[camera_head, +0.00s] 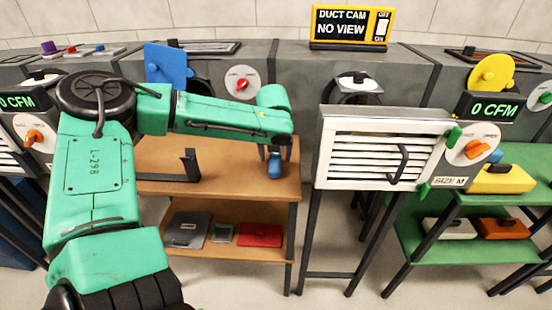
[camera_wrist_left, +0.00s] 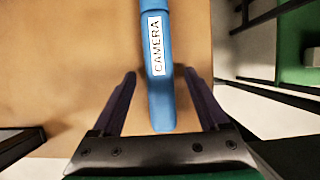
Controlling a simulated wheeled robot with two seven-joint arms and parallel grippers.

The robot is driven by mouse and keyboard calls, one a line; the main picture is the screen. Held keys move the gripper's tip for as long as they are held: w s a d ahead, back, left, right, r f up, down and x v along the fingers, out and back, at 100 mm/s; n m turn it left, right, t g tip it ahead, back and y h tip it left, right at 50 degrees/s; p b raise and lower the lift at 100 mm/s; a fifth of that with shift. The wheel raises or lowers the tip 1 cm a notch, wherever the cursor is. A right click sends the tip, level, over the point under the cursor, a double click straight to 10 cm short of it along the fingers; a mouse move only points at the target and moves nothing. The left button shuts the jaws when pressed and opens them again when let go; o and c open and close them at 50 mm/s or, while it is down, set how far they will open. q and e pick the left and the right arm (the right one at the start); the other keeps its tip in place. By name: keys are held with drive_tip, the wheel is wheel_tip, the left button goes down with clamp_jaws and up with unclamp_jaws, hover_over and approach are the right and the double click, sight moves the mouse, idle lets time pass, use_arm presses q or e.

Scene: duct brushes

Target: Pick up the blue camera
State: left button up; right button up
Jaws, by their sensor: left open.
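The blue camera (camera_wrist_left: 158,95) has a white label reading CAMERA and a long narrow body. In the left wrist view it lies between the two dark fingers of my left gripper (camera_wrist_left: 160,85), with a visible gap on either side. In the head view only a small part of the blue camera (camera_head: 274,165) shows below my left gripper (camera_head: 277,152), over the right end of the brown table (camera_head: 235,180). My left gripper is open around the camera. My right gripper is not in view.
A dark bracket (camera_head: 188,165) stands on the brown table left of the gripper. A white louvred grille (camera_head: 370,155) stands close to the right. The lower shelf holds a grey case (camera_head: 187,229) and a red case (camera_head: 260,235). A DUCT CAM sign (camera_head: 350,27) reads NO VIEW.

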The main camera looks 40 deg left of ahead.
use_arm(q)
drive_tip(key=shift+s+r, duration=0.1)
drive_tip(key=shift+r, duration=0.1)
drive_tip(key=c, duration=0.3)
clamp_jaws()
drive_tip(key=shift+d, duration=0.1)
idle(0.8)
